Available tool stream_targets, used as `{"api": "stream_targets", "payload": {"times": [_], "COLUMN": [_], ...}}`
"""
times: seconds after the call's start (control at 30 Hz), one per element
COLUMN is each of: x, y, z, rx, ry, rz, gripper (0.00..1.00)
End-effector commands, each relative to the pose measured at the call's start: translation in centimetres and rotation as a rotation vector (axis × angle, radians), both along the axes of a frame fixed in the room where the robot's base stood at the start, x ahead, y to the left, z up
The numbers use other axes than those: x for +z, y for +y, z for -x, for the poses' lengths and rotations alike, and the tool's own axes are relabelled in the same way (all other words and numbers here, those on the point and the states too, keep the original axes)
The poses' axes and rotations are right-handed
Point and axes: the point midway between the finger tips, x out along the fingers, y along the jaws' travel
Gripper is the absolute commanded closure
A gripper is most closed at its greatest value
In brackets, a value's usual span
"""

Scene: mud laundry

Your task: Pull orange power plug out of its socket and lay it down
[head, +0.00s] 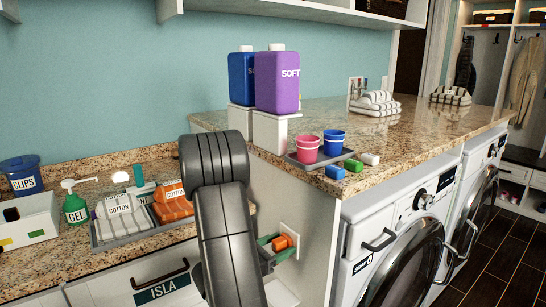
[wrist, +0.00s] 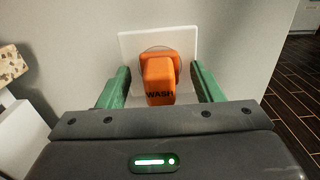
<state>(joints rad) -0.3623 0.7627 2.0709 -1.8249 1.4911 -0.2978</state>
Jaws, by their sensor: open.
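The orange power plug (wrist: 159,82), marked WASH, sits in its white socket plate (wrist: 187,42) on the pale side panel. In the head view the plug (head: 282,242) shows just right of my arm, low on the panel below the higher counter. My gripper (wrist: 160,88) is open, with one green finger on each side of the plug. Gaps show between the fingers and the plug, so they do not appear to touch it. In the head view my gripper (head: 270,245) is partly hidden behind my dark arm.
The higher granite counter (head: 440,125) above holds a grey tray (head: 305,160) with a pink cup and a blue cup, and small coloured blocks near its edge. The lower counter at left holds a tray (head: 140,236) of folded cloths. Washers (head: 400,250) stand at right.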

Motion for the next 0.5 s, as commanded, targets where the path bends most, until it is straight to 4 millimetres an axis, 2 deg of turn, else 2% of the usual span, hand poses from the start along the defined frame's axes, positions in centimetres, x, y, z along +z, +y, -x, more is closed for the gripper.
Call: {"api": "stream_targets", "payload": {"times": [0.4, 0.5], "x": [0.0, 0.0], "y": [0.01, 0.01], "z": [-0.01, -0.01], "rx": [0.0, 0.0], "ry": [0.0, 0.0], "rz": [0.0, 0.0], "gripper": [0.4, 0.58]}}
